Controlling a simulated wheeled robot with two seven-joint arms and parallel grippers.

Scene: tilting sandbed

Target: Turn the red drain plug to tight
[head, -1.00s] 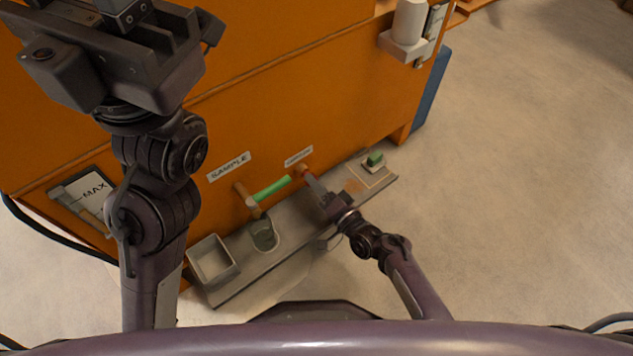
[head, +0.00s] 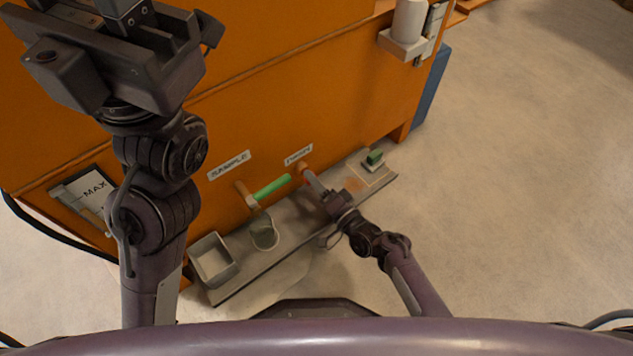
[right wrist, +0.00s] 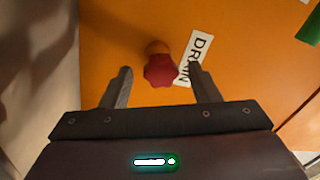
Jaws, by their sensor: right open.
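The red drain plug (right wrist: 160,71) is a knobbed red cap on the orange wall, beside the DRAIN label (right wrist: 195,58). In the right wrist view it shows between my right gripper's two spread fingers, near the fingertips, with a gap on each side. In the head view my right gripper (head: 308,178) is low at the wall under the DRAIN label, and it mostly hides the plug. The right gripper is open and holds nothing. My left gripper (head: 122,45) is large at the upper left, away from the plug; its jaw state is unclear.
A green-handled valve (head: 272,187) sits left of the plug under the SAMPLE label (head: 229,165). Below are a cup (head: 264,233) and an open tray (head: 213,260) on a grey shelf (head: 300,235). A green-topped block (head: 374,157) lies at the shelf's right end. Floor on the right is clear.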

